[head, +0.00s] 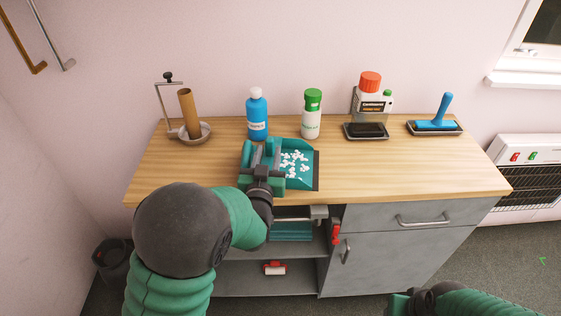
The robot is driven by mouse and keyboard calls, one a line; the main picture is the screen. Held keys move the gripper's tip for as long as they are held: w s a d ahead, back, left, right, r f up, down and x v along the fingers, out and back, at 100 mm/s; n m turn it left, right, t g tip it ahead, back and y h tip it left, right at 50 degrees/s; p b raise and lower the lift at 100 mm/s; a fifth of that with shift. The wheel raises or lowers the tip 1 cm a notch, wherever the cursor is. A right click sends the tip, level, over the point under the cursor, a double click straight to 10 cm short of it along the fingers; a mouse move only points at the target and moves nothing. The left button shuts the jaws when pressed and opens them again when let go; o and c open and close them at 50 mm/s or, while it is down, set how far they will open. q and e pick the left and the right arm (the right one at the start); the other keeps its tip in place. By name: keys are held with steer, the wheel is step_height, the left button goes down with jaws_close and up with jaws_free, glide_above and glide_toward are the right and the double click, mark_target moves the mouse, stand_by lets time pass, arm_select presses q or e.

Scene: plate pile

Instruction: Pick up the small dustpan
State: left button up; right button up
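A small teal dustpan (305,178) lies on the wooden worktop near its front edge, left of centre, with many small white scraps on it. My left gripper (260,154) is over the dustpan's left part, its fingers pointing towards the wall. The fingers hide that part of the pan, and I cannot see a handle or tell whether they grip anything. My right gripper (398,303) is only partly in view at the bottom edge, below and away from the worktop; its fingers are not clear.
Behind the dustpan stand a blue bottle (257,115) and a green-capped bottle (312,115). A cardboard tube on a holder (186,112) stands left. An orange-capped container (370,97) and a blue-handled tool on a tray (437,119) stand right. The worktop's right front is clear.

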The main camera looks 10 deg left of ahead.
mark_target(269, 146)
arm_select(q)
steer(key=w, duration=0.3)
steer(key=shift+w+a+f, duration=0.1)
steer(key=shift+w+a, duration=0.25)
steer(key=shift+a, duration=0.05)
steer(key=shift+s, duration=0.15)
steer(key=c, duration=0.5)
jaws_close()
steer(key=shift+d, duration=0.1)
